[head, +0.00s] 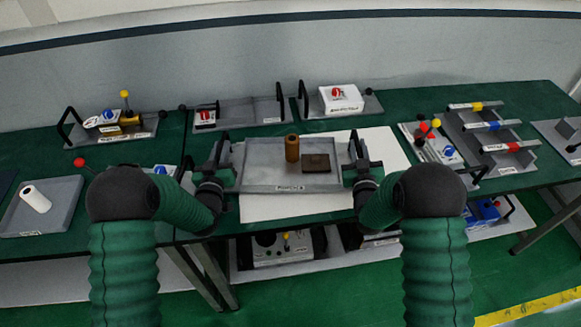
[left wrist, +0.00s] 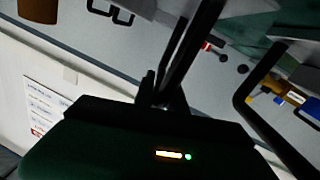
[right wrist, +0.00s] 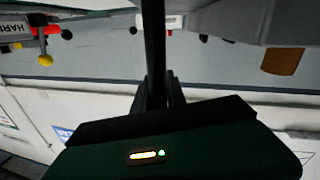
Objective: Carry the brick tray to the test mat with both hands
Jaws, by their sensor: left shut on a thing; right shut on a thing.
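The grey brick tray (head: 262,172) is level between my two grippers, with a brown cylinder (head: 292,148) standing in it and a flat dark brown brick (head: 316,162) beside it. My left gripper (head: 221,166) is shut on the tray's left black handle, which shows as a bar in the left wrist view (left wrist: 186,50). My right gripper (head: 357,163) is shut on the right black handle, also a bar in the right wrist view (right wrist: 153,45). The white mat (head: 392,147) lies under and around the tray. I cannot tell whether the tray touches it.
A grey tray with a white cylinder (head: 36,199) is at the left. Grey holders with coloured bars (head: 488,126) stand at the right. More handled trays line the back, one with a white box (head: 340,98). Bare green table (head: 240,133) shows behind the tray.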

